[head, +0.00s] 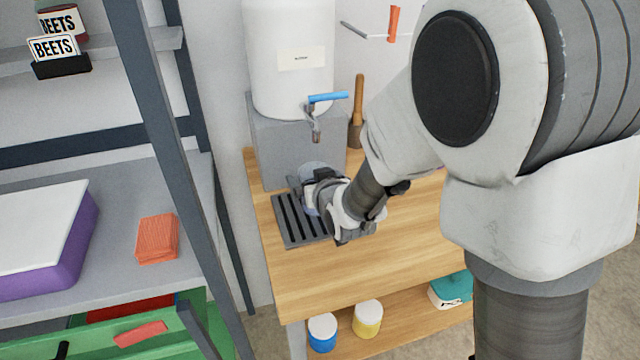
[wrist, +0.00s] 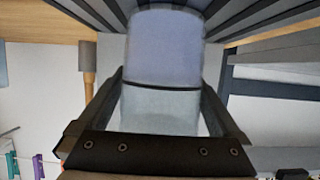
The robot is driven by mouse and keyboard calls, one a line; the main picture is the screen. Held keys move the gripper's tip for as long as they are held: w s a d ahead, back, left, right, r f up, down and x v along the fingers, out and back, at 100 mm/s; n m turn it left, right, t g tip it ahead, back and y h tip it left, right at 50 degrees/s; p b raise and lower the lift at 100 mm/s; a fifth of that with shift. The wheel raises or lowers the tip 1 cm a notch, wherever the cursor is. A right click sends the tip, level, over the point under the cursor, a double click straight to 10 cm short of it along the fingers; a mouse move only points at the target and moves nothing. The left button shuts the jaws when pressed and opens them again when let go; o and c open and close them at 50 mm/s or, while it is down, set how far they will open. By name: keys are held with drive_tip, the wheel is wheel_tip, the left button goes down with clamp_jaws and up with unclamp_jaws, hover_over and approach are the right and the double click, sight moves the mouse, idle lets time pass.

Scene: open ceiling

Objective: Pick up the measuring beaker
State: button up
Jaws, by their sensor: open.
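The measuring beaker (head: 311,168) is a clear, bluish cylinder. In the head view it stands on the dark slatted drip tray (head: 290,222) below the tap, partly hidden by my gripper (head: 318,187). In the wrist view the beaker (wrist: 163,50) fills the middle, between the two open fingers of my gripper (wrist: 162,88). A dark line crosses the beaker there. The fingers lie on either side of it; I cannot tell whether either touches it.
A white dispenser (head: 290,75) with a blue-handled tap (head: 326,98) stands on a grey block (head: 275,140) just behind. A wooden-handled tool (head: 358,100) is right of it. The wooden table (head: 340,278) is clear in front. A shelf rack (head: 165,130) stands left.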

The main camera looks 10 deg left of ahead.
drive_tip(key=c, duration=1.4)
drive_tip(key=shift+r, duration=0.1)
drive_tip(key=shift+c, duration=0.2)
drive_tip(key=shift+r, duration=0.15)
